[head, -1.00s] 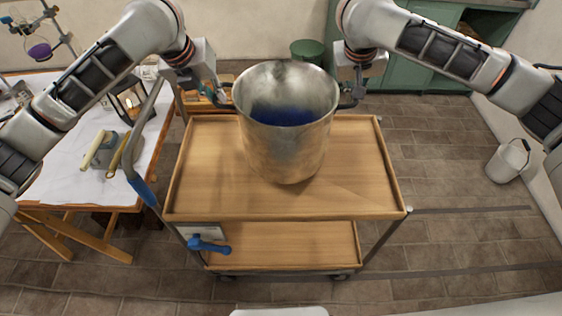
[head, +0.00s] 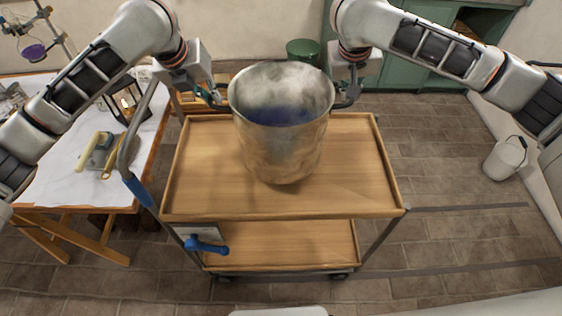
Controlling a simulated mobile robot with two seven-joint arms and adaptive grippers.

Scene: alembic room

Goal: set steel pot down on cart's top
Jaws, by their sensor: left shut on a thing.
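The steel pot (head: 280,140) is upright, wide and open at the top, with a dark blue content inside. It stands over the far middle of the cart's wooden top (head: 205,190); whether its base touches the top or hovers just above cannot be told. My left gripper (head: 217,98) is shut on the pot's left handle. My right gripper (head: 349,95) is at the pot's right handle; its fingers are small and partly hidden, so their closure is unclear.
The cart has a raised rim, a lower shelf (head: 285,243) and a blue-gripped push handle (head: 138,189) at left. A white-covered table (head: 60,170) with tools and a lantern stands left. A white bucket (head: 504,159) is at right. The cart top is clear around the pot.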

